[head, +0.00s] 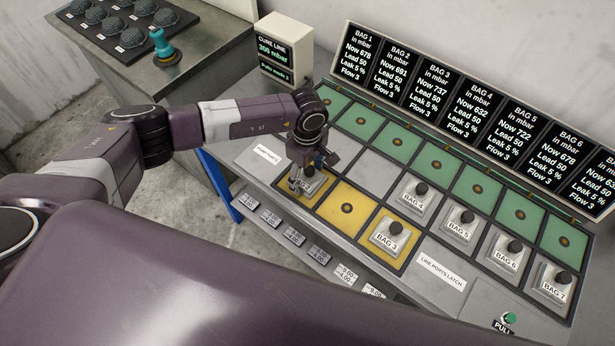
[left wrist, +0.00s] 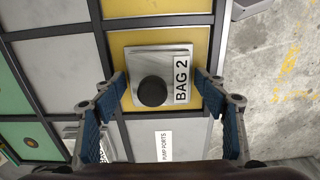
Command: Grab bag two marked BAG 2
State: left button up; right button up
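Bag two (head: 312,184), marked BAG 2, is a flat silver square with a black knob, lying on a yellow square at the left of the bench. In the left wrist view bag two (left wrist: 150,62) shows whole, its label towards the right. My left gripper (head: 308,176) is over it and partly hides it in the head view. In the left wrist view my left gripper (left wrist: 162,88) is open, with one finger near each side of the bag; whether they touch it I cannot tell. My right gripper is not in view.
Bag three (head: 390,238) lies on another yellow square, past a bare yellow square (head: 347,208). Several other bags stand on grey squares to the right. Behind are green squares (head: 400,142) and a row of readout screens (head: 440,95). A cure line box (head: 285,50) stands at the back.

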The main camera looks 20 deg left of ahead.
pick_arm(q)
jog(key=c, duration=0.8)
jog(key=shift+r, duration=0.15)
